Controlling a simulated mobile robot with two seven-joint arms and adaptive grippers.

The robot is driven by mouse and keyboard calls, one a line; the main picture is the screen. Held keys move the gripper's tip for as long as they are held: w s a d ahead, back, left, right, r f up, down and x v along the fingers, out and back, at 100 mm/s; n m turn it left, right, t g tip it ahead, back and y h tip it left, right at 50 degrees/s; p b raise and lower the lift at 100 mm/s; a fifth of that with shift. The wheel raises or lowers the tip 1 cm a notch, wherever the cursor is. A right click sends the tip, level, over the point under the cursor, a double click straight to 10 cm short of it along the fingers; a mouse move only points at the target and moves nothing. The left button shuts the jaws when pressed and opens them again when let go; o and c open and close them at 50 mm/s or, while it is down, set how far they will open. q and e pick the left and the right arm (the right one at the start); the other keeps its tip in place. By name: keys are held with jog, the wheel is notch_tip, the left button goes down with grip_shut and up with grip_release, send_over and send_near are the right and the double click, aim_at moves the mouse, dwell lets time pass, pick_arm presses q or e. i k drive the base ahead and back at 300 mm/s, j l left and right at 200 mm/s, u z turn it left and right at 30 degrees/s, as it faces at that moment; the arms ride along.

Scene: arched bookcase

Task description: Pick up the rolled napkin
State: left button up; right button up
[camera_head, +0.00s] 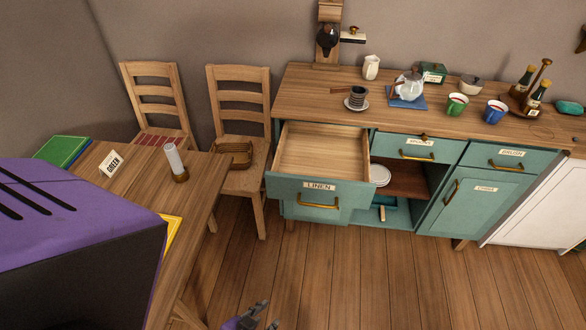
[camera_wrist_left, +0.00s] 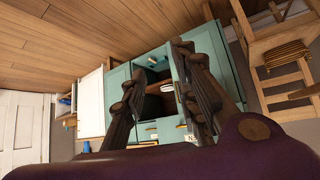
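The rolled napkin (camera_head: 173,158) is a white roll with a brown ring around its lower end, on the wooden table (camera_head: 197,212) at the left of the head view. It leans slightly. My left gripper (camera_head: 262,315) shows at the bottom edge of the head view, low, right of the table and apart from the napkin. In the left wrist view my left gripper (camera_wrist_left: 160,62) has its two fingers spread with nothing between them. The napkin is not seen in that view. My right gripper is in neither view.
The drawer labelled "LINEN" (camera_head: 318,192) is pulled out and empty. The floor before the teal cabinet is clear.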

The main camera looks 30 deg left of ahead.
aim_at(171, 151)
jog(key=u, duration=0.95)
